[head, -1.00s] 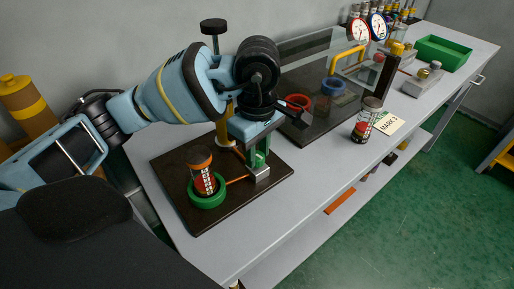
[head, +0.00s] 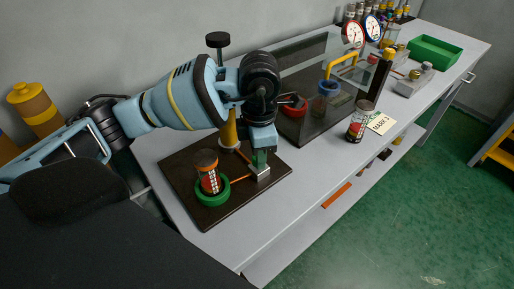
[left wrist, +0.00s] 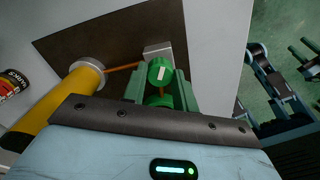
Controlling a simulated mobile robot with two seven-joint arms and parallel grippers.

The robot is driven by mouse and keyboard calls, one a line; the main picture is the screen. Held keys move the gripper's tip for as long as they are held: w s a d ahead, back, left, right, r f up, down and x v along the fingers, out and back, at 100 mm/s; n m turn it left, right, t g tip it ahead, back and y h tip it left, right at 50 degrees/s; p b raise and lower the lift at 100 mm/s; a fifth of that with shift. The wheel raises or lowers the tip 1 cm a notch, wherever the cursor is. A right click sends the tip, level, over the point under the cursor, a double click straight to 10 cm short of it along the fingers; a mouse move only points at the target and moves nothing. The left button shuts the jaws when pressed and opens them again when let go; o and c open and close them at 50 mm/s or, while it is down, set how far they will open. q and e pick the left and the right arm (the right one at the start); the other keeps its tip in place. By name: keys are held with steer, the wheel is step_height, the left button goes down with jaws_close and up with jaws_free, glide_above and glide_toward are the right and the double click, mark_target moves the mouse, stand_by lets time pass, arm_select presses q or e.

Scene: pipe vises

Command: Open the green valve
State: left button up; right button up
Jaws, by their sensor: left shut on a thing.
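The green valve (left wrist: 160,72) shows in the left wrist view as a bright green round knob with a white mark, in front of a silver block (left wrist: 158,50). My left gripper (left wrist: 160,90) has its two darker green fingers on either side of the knob and is shut on it. In the head view my left gripper (head: 260,157) points down just above the silver block (head: 263,174), hiding most of the valve. The block stands on a dark board (head: 215,212), with copper-coloured pipes running to it. My right gripper is not clearly seen.
A red ring valve (head: 295,109), a blue-topped part (head: 327,90) and a jar (head: 361,121) are to the right. The table's front strip is clear.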

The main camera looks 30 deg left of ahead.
arm_select(q)
steer(key=n+p, duration=0.1)
steer(key=n, duration=0.1)
steer(key=shift+r+n, duration=0.15)
steer(key=shift+n, duration=0.25)
steer(key=shift+n+p, duration=0.35)
steer(key=shift+n, duration=0.15)
arm_select(e)
steer(key=shift+w+d+r, duration=0.1)
steer(key=shift+w+r, duration=0.1)
steer(key=shift+r, duration=0.4)
steer(key=shift+w+r, duration=0.2)
steer(key=shift+r, duration=0.35)
arm_select(q)
steer(key=o, duration=1)
steer(key=shift+c, duration=0.2)
arm_select(e)
steer(key=shift+w+r, duration=0.1)
steer(key=shift+w, duration=0.25)
arm_select(q)
step_height(320, 180, up, 7)
steer(key=shift+r, duration=0.3)
arm_select(e)
steer(key=shift+s, duration=0.35)
steer(key=shift+w+r, duration=0.1)
steer(key=shift+w, duration=0.25)
